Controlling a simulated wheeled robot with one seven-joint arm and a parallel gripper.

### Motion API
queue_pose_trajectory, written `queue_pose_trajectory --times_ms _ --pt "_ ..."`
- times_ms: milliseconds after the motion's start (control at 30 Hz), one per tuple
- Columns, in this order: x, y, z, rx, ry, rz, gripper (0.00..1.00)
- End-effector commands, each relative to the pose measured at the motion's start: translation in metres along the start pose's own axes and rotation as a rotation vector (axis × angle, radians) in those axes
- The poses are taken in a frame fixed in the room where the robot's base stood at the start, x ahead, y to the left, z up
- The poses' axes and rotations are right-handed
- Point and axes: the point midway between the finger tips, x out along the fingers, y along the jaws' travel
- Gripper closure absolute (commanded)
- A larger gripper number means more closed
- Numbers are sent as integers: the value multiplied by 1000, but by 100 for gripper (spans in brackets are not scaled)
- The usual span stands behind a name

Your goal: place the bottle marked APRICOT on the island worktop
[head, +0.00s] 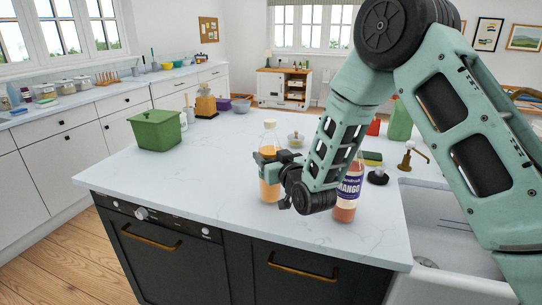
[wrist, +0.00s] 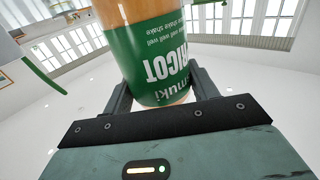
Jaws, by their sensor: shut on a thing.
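The APRICOT bottle (head: 270,188) holds orange liquid and has a pale cap. In the head view it is upright at the front part of the island worktop (head: 215,200); I cannot tell whether its base touches the surface. In the wrist view its green label (wrist: 157,62) reads "RICOT" upside down. My gripper (head: 283,170) is shut on this bottle, with one finger on each side of it in the wrist view. Part of the bottle's label is hidden by my gripper in the head view.
A green tub (head: 155,130) stands at the left of the worktop. A small glass jar (head: 295,139) stands behind the held bottle. A sink (head: 440,235) is at right. The worktop's left front is clear.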

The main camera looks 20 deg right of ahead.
Motion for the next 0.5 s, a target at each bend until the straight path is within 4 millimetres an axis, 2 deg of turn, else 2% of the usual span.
queue_pose_trajectory --times_ms 200,233,267,300,500 --pt "0 0 3 0 4 0 83" --pt "0 0 3 0 0 0 33" --pt "0 0 3 0 -1 0 25" --pt "0 0 3 0 -1 0 20" --pt "0 0 3 0 -1 0 20"
